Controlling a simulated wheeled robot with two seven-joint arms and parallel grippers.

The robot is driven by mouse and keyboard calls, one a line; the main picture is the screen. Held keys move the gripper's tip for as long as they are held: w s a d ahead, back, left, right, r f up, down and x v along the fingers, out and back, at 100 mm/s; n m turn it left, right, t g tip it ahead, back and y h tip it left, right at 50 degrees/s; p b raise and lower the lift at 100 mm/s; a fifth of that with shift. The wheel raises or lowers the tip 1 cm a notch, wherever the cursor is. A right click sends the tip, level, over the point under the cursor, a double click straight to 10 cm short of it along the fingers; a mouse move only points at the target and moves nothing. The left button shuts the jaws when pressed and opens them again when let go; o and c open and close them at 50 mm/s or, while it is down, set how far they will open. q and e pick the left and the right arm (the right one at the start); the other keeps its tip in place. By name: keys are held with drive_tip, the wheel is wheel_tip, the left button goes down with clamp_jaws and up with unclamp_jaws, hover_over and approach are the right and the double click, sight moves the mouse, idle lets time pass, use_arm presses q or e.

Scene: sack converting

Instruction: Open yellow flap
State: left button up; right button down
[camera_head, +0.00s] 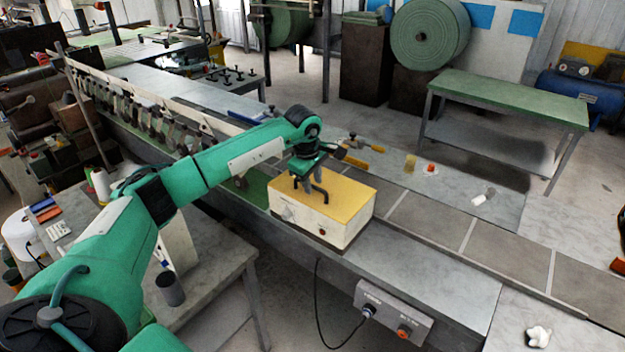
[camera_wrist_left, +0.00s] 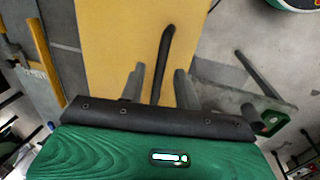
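The yellow flap (camera_head: 345,199) is the flat top of a cream box on the conveyor bench; it looks closed. It fills the upper middle of the left wrist view (camera_wrist_left: 115,40). A black bar-like handle (camera_wrist_left: 164,60) stands out over the yellow surface. My left gripper (camera_head: 308,187) points down at the flap's left part. In the wrist view its two grey fingers (camera_wrist_left: 158,85) are apart, one on each side of the handle, with visible gaps; I cannot tell their exact height above the flap. My right gripper is not in view.
The cream box (camera_head: 322,224) sits beside a tiled conveyor strip (camera_head: 425,215). A switch box (camera_head: 393,312) hangs on the bench front.

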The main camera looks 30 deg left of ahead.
use_arm(q)
clamp_jaws()
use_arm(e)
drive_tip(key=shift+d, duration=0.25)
